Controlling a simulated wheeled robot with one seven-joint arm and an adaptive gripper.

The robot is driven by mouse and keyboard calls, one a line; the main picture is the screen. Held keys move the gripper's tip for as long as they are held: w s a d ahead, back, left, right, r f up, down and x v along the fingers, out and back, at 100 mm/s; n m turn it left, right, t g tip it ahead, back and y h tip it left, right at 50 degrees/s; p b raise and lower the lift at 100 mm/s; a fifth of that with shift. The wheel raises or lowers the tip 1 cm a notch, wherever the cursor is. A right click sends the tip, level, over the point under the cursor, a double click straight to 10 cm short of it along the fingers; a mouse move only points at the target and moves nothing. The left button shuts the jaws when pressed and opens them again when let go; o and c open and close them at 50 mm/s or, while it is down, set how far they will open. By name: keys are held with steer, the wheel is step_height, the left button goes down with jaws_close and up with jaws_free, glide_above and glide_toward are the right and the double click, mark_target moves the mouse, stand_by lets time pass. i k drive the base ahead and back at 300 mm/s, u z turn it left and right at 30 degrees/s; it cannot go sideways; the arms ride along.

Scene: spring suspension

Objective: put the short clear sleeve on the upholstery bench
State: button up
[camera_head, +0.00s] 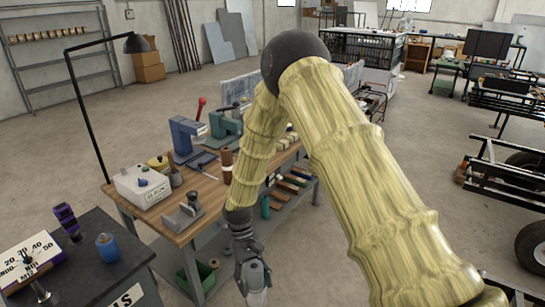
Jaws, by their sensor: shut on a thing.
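The upholstery bench appears to be the wooden-topped workbench (211,194) left of centre, with tools on its top and a lower shelf. My gripper (254,284) hangs at the bottom centre, in front of the bench's near side and apart from its top. It is shut on a small pale, greyish thing (257,297) at the picture's lower edge. This may be the short clear sleeve, but its shape is mostly hidden by the fingers and I cannot tell for sure.
The bench top holds a blue press (186,136), a green press (224,125), a white control box (142,186) and a metal fixture (183,212). A dark cabinet (112,282) stands at lower left. Small bare patches show on the bench's near part.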

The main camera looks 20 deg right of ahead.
mark_target(207, 193)
steer(key=z, duration=1.4)
steer(key=i, duration=0.65)
steer(key=u, duration=1.8)
